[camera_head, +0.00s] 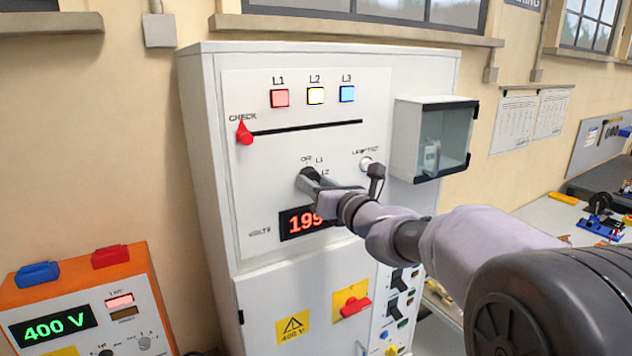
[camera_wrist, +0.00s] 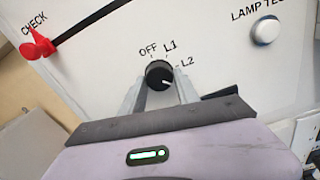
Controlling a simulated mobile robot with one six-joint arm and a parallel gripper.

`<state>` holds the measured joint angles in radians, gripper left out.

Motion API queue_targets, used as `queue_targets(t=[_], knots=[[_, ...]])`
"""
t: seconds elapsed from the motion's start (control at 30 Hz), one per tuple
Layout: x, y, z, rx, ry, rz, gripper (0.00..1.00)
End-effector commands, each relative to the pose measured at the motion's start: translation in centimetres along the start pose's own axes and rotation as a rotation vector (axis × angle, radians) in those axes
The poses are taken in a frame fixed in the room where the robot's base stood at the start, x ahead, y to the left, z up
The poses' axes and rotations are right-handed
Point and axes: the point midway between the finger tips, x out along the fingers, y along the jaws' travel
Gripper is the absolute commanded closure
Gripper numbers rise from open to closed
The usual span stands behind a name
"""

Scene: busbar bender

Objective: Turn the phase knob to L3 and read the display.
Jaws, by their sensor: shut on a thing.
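The black phase knob (camera_wrist: 158,73) is on the white cabinet front, with OFF, L1 and L2 printed around it. Its white mark points to the lower right, below the L2 label; no L3 label shows beside the knob. My gripper (camera_wrist: 158,88) is shut on the knob, one finger on each side. In the head view the knob (camera_head: 308,173) is partly covered by the fingers.
A red CHECK slider (camera_head: 244,133) sits at the left end of a black slot. A white LAMP TEST button (camera_head: 366,164) and a clear-fronted box (camera_head: 432,140) are right of the knob. An orange 400 V unit (camera_head: 95,305) stands at lower left.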

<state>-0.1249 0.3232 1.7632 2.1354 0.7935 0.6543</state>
Motion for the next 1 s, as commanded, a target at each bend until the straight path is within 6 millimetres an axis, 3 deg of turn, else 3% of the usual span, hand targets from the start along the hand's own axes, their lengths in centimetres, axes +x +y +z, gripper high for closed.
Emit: queue_targets(t=[0.53,0.57,0.63,0.67,1.0], knots=[[0.01,0.02,0.02,0.026,-0.001,0.000,1.00],[0.01,0.02,0.01,0.026,-0.001,0.000,0.59],[0.01,0.02,0.01,0.026,-0.001,0.000,0.45],[0.01,0.02,0.01,0.026,-0.001,0.000,0.41],[-0.31,-0.03,-0.04,0.024,0.000,-0.001,0.41]])
